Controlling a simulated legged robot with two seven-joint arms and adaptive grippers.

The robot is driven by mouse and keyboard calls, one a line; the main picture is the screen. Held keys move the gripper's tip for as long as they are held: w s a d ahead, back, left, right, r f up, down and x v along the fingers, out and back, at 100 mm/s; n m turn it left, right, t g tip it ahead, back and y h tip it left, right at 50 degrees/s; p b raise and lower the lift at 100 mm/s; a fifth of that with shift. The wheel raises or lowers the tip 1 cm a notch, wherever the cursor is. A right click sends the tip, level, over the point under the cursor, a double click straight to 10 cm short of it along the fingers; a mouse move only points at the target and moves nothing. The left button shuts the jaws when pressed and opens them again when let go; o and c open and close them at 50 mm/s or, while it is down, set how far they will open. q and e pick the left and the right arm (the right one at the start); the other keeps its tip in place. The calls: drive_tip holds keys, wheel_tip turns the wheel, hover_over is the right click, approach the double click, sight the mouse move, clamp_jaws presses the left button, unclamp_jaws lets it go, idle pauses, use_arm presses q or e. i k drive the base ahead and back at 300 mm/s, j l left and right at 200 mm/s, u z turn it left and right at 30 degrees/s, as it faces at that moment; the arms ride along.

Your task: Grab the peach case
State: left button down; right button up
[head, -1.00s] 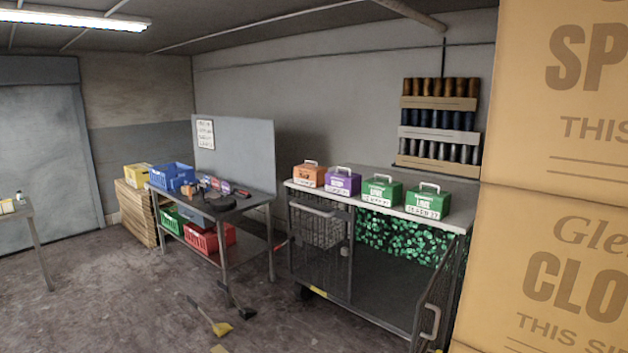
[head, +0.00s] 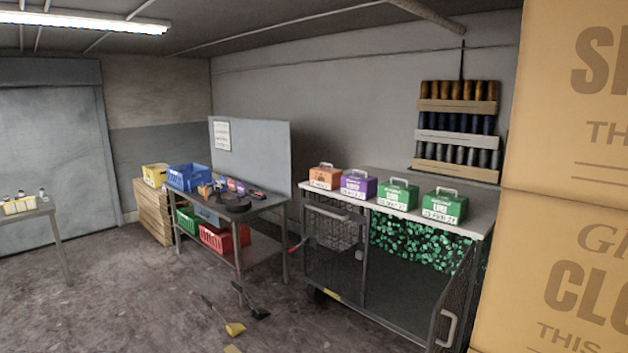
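Several small handled cases stand in a row on the light top of a wire-sided cart (head: 480,222). The leftmost is an orange-peach case (head: 324,178) with a handle on top and a white label on its front. To its right stand a purple case (head: 358,185), a green case (head: 397,196) and another green case (head: 444,206). The peach case is upright and its front is unobstructed. Neither of my grippers shows in the head view, and nothing touches the cases.
Large cardboard boxes (head: 565,150) block the right side. A workbench (head: 262,205) with blue, red and green crates stands left of the cart. The floor at left front is mostly clear.

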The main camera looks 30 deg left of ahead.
sight(326, 178)
drive_tip(key=i+j+u, duration=0.15)
drive_tip(key=u, duration=0.2)
drive_tip(key=i+j+u, duration=0.1)
drive_tip(key=u, duration=0.3)
drive_tip(key=i+u, duration=0.2)
drive_tip(key=u, duration=0.15)
drive_tip(key=i, duration=2.6)
